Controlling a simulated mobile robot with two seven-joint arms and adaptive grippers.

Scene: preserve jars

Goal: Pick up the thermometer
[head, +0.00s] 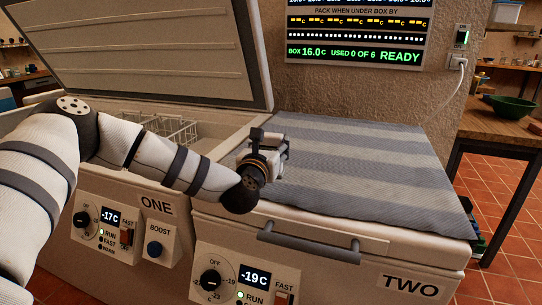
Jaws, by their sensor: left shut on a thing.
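My left gripper (271,143) is above the left edge of the striped grey cover on freezer TWO, near the open freezer ONE. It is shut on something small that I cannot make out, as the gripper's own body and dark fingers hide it. I cannot pick out a thermometer anywhere in this view. My right gripper is not in view.
Freezer ONE (157,205) has its lid (150,50) raised, with wire baskets (172,130) inside. Freezer TWO (345,235) is closed under the striped cover (370,160). A lit sign (355,30) and a switched socket (460,45) are on the wall. A wooden table (505,125) stands right.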

